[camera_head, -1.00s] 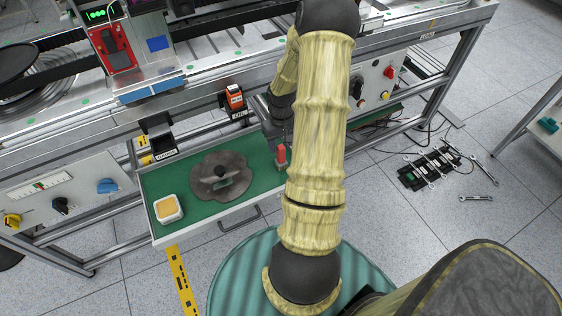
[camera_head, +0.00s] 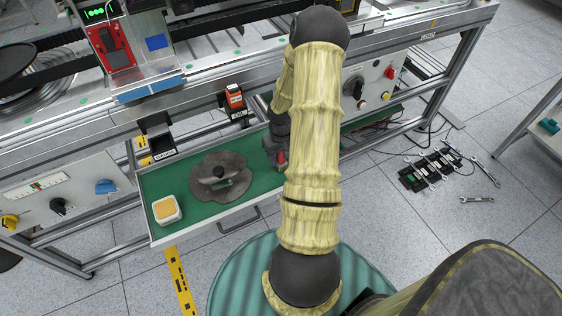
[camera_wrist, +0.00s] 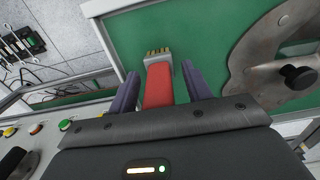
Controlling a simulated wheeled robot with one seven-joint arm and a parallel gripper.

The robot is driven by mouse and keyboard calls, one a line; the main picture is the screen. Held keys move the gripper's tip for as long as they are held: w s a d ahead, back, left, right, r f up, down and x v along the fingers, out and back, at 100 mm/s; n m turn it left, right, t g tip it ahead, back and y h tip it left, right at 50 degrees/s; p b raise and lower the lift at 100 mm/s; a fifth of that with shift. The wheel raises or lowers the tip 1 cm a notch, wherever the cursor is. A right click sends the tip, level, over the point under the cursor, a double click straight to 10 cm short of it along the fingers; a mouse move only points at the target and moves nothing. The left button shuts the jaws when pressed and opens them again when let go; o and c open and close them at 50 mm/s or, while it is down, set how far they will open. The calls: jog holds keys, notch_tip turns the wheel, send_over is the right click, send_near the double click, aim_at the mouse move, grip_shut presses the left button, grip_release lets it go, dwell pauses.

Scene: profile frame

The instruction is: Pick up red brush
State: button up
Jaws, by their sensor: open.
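The red brush (camera_wrist: 158,84) shows in the wrist view, with a red handle, a grey metal collar and short tan bristles at the far end. It lies on the green floor of the open drawer (camera_wrist: 220,38). My gripper (camera_wrist: 158,82) is open, with one purple-grey finger on each side of the red handle. I cannot tell whether either finger touches it. In the head view, a small part of the red brush (camera_head: 281,157) shows beside my gripper (camera_head: 274,152), and my arm hides much of that area.
A grey irregular plate with a black knob (camera_head: 204,186) lies in the drawer (camera_head: 203,222), left of the brush. A white and yellow box (camera_head: 167,210) sits at the drawer's left front. The drawer's wall (camera_wrist: 115,45) runs close to the brush. The workbench frame stands behind.

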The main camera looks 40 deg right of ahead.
dwell(0.4)
jog(key=c, duration=1.1)
jog(key=shift+o, duration=0.2)
jog(key=shift+r, duration=0.1)
notch_tip(320, 180, up, 10)
jog(key=shift+f+p, duration=0.1)
jog(key=shift+p, duration=0.85)
